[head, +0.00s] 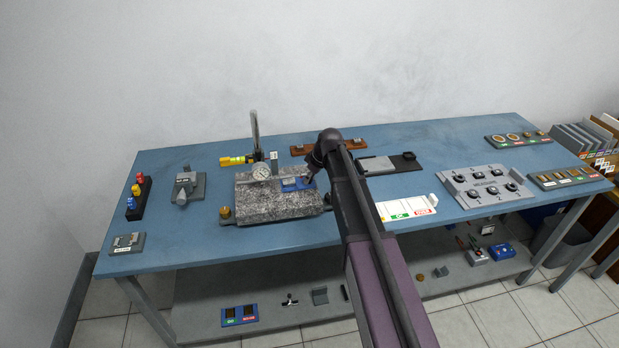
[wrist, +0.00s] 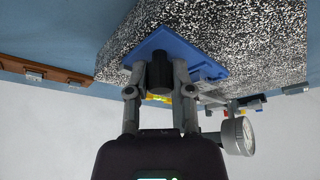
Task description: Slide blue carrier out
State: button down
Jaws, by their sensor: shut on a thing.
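The blue carrier (head: 291,185) lies flat on the speckled granite block (head: 262,204), near its right back part. It also shows in the wrist view (wrist: 182,47), where a dark round knob (wrist: 160,72) stands on it. My gripper (head: 310,181) is at the right end of the carrier. In the wrist view my gripper (wrist: 160,82) has its two fingers on either side of the knob, shut on it. A dial gauge (head: 262,171) stands just left of the carrier, and it shows at the right in the wrist view (wrist: 238,136). My arm hides part of the block's right side.
A gauge stand post (head: 255,135) rises behind the block. A brown rack (head: 328,145) lies behind it, and a dark-and-grey plate (head: 390,163) lies to the right. A white card (head: 405,208) and grey fixture (head: 487,186) are farther right.

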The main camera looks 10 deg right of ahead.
jog(key=shift+w+d, duration=0.15)
jog(key=shift+d, duration=0.2)
jog(key=shift+c, duration=2.4)
grip_release()
jog(key=shift+d, duration=0.1)
jog(key=shift+a, duration=0.3)
